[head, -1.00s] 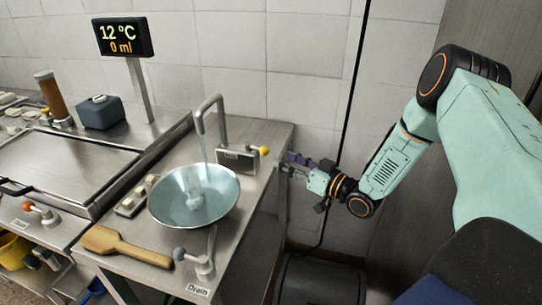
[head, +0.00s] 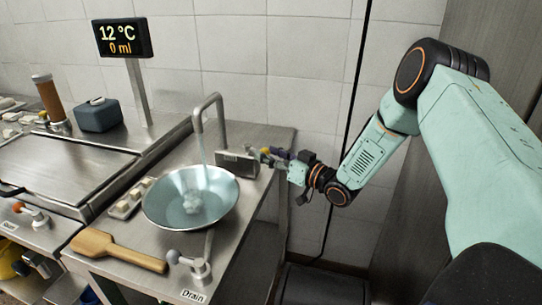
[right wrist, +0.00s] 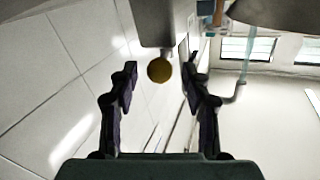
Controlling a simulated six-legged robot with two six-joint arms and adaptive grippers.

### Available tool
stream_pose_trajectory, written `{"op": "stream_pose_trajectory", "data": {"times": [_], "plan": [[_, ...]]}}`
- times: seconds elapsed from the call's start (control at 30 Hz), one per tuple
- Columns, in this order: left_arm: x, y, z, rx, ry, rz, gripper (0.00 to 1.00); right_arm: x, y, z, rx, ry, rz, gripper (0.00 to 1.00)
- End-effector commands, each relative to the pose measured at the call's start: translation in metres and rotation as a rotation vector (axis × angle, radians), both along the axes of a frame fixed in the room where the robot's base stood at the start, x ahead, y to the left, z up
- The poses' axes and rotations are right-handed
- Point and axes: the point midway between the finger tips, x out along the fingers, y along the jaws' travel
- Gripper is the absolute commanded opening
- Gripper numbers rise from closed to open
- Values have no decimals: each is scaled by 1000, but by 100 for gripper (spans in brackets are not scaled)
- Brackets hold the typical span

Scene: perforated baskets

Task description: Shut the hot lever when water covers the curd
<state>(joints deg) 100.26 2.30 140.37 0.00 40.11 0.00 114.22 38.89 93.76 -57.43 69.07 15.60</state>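A faucet (head: 211,108) pours a stream of water (head: 203,150) into a wide metal bowl (head: 155,212). Pale curd (head: 192,204) lies in the bowl with bluish water around it; whether its top is covered is hard to tell. In the head view the gripper (head: 270,155) partly hides the knob. My left gripper is not in view.
A display (head: 122,38) reads 12 °C and 0 ml. A wooden paddle (head: 115,250) and a drain lever (head: 196,267) are at the counter's front. The tiled wall (head: 305,100) is close behind the box.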

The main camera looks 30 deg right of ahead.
Motion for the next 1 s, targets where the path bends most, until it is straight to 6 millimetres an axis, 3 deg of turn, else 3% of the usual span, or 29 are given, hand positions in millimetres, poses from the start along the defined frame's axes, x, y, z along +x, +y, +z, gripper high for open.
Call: {"op": "stream_pose_trajectory", "data": {"times": [0.53,1.0], "plan": [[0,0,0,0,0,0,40,0,0,0,0,1,0,0],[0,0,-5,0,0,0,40,7,-11,0,-2,-5,148,0]]}}
